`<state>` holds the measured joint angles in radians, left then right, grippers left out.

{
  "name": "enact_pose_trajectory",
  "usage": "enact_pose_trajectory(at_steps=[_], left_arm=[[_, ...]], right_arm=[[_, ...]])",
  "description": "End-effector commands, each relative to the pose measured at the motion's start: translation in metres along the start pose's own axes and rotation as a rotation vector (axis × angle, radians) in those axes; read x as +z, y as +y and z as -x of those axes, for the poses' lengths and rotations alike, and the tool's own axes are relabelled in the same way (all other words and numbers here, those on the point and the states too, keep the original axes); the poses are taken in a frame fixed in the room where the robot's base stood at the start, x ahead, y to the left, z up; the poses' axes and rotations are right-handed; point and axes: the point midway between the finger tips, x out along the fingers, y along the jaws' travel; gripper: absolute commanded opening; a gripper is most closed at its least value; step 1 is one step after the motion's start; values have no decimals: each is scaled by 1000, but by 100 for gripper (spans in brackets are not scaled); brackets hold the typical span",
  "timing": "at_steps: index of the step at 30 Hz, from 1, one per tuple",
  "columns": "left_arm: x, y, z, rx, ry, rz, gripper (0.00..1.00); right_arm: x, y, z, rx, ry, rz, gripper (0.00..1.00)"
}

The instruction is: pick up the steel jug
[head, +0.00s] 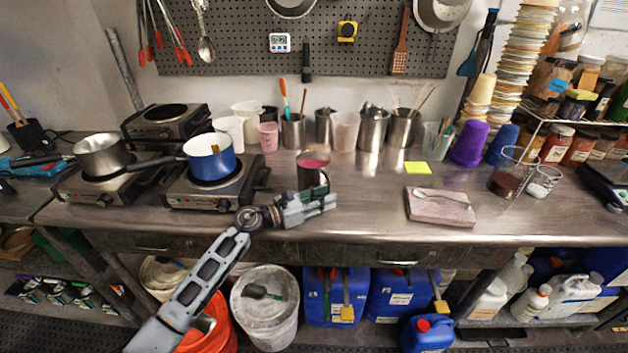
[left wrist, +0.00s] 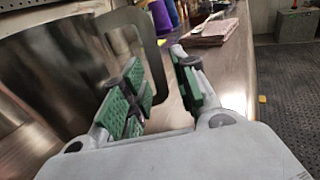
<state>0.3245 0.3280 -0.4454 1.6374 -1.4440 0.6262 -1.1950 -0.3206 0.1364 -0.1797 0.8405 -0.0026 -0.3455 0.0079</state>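The steel jug (head: 309,178) stands upright on the steel bench in the head view, with dark pink contents showing at its top. My left gripper (head: 327,201) is in front of it, low over the bench, and covers the jug's lower part. In the left wrist view the jug (left wrist: 50,75) fills the left side, and its flat handle loop (left wrist: 158,70) reaches toward the gap between the green-padded fingers. My left gripper (left wrist: 160,88) is open, with fingers apart; I cannot tell whether either touches the handle. My right gripper is in neither view.
A blue pot (head: 222,163) sits on a hot plate to the left. Several steel and plastic containers, including a pink cup (head: 268,137), line the back. A pinkish slab (head: 440,207) with a spoon lies to the right. The bench between jug and slab is clear.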

Motion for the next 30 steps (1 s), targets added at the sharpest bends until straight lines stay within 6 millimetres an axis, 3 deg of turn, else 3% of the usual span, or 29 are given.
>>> enact_pose_trajectory(at_steps=[6,21,28,30], left_arm=[[0,-1,-13,-1,0,1,29],[0,0,-14,-1,0,1,29],[0,0,-14,-1,0,1,0],[0,0,-14,-1,0,1,0]], right_arm=[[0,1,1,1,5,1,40],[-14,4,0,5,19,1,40],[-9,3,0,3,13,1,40],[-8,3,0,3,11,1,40]])
